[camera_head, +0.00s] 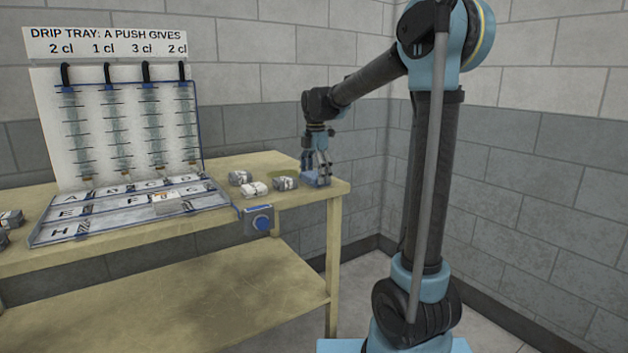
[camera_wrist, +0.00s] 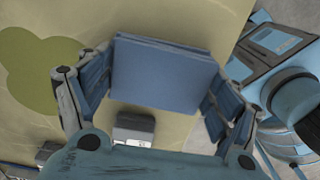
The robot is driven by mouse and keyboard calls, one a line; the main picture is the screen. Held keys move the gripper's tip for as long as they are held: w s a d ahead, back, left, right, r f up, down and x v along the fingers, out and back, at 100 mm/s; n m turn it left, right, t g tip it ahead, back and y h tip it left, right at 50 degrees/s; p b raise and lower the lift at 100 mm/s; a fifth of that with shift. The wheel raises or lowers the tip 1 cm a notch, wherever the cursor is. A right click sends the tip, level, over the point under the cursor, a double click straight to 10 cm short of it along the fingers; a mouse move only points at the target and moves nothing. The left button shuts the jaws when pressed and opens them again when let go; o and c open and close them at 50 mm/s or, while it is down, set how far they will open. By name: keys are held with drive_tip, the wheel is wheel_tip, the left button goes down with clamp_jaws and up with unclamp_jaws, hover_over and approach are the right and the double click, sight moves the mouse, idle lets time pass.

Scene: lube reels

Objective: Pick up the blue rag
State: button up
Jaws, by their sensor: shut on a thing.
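The blue rag (camera_head: 313,181) is a folded block at the right end of the table (camera_head: 270,168) in the head view. My gripper (camera_head: 318,172) points down over it, with its fingers at the rag. In the wrist view the rag (camera_wrist: 160,72) lies between the two fingers of my gripper (camera_wrist: 158,88), which are shut on its two sides. I cannot tell whether the rag touches the table top or is just above it.
Several small labelled grey blocks (camera_head: 255,189) lie left of the rag. A green stain (camera_wrist: 35,70) marks the table.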

sight(315, 174)
wheel_tip(315, 174, up, 10)
idle(0.6)
